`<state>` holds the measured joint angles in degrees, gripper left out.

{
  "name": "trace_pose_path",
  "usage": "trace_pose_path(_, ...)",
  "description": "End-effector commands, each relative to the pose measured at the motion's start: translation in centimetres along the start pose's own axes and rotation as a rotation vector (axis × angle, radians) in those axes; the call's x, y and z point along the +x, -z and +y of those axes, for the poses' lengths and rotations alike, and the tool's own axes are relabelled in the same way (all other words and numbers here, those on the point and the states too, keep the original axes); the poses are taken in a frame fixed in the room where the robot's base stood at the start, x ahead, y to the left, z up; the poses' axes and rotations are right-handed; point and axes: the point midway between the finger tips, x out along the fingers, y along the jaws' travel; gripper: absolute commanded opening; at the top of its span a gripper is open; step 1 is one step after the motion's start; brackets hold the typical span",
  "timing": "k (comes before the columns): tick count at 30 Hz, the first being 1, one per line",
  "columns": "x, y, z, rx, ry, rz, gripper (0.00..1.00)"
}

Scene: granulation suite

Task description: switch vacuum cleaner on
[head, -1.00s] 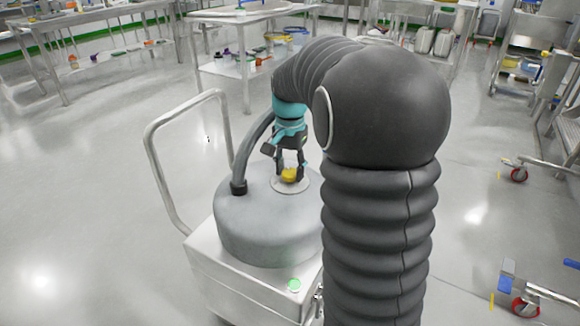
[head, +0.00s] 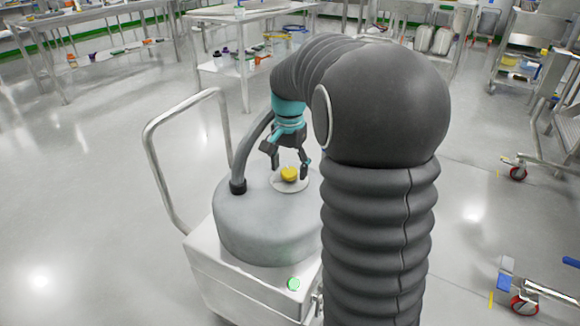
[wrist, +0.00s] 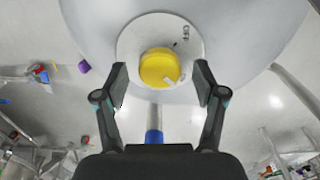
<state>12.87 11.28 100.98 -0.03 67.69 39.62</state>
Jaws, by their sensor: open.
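The vacuum cleaner (head: 262,232) is a grey drum on a pale square base with a handle frame and a hose. On its top is a yellow knob (head: 289,174) on a round white plate; the knob also shows in the wrist view (wrist: 160,68), with a pale pointer mark at its lower right. My gripper (head: 290,168) is open above the plate. In the wrist view, its fingers (wrist: 160,75) stand apart on either side of the knob, with gaps. A round green light (head: 294,284) glows on the base.
The hose (head: 246,155) rises from the drum close to my gripper. The handle frame (head: 160,165) stands at left. Steel tables with small items are at the back, and wheeled carts (head: 535,300) at right. The floor at left is clear.

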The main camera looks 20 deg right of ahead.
Motion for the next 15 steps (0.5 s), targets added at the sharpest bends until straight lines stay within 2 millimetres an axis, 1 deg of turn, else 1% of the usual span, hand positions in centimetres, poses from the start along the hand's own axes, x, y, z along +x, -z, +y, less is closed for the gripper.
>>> trace_pose_path(5, -2.1, 0.1, 0.0, 0.001, 0.003, 0.003, 0.70)
trace_pose_path(15, -8.6, 0.2, 0.0, 0.002, 0.002, 0.003, 0.70)
